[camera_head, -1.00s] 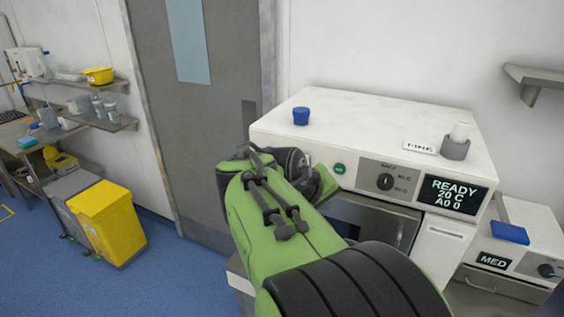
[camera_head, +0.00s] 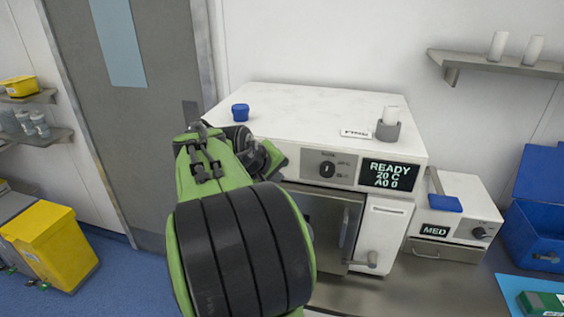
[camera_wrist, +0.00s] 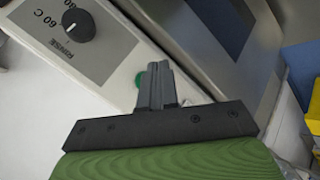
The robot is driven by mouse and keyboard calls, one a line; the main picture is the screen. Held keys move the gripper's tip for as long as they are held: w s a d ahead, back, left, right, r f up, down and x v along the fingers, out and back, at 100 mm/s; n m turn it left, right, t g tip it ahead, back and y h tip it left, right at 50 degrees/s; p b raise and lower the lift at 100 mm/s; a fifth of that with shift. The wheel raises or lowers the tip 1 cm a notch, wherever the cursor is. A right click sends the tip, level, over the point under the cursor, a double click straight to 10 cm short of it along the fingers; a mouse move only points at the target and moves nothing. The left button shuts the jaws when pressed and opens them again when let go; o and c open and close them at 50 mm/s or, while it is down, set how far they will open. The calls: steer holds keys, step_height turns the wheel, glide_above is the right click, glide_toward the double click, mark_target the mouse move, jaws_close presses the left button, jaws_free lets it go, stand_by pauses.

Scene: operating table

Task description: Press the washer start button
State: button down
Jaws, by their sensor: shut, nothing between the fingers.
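The washer (camera_head: 310,105) is a white box with a display (camera_head: 390,175) reading "READY 20 C A0 0". Its dial (camera_head: 327,169) also shows in the wrist view (camera_wrist: 78,24). The round green start button (camera_wrist: 139,80) shows in the wrist view, partly hidden behind my fingers; my arm hides it in the head view. My gripper (camera_wrist: 158,68) is shut and empty, its fingertips overlapping the button's right side in the picture. I cannot tell whether they touch it.
A blue cup (camera_head: 240,112), a small label card (camera_head: 355,134) and a grey holder with a white cylinder (camera_head: 388,126) stand on the washer. Right of it are a smaller "MED" unit (camera_head: 460,215) and a blue bin (camera_head: 536,230). A grey door (camera_head: 150,100) stands at left.

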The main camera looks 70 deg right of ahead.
steer(key=shift+w+d, duration=0.15)
steer(key=shift+d, duration=0.95)
stand_by(1.2)
steer(key=shift+w+d+p, duration=0.1)
steer(key=shift+d+p, duration=0.3)
steer(key=shift+d, duration=0.05)
steer(key=shift+d, duration=0.35)
stand_by(0.4)
steer(key=shift+a, duration=0.8)
steer(key=shift+s+a+b, duration=0.15)
steer(key=shift+s+a, duration=0.1)
steer(key=shift+a, duration=1)
steer(key=shift+s+a+b, duration=0.15)
steer(key=shift+s+a, duration=0.1)
steer(key=shift+a, duration=1)
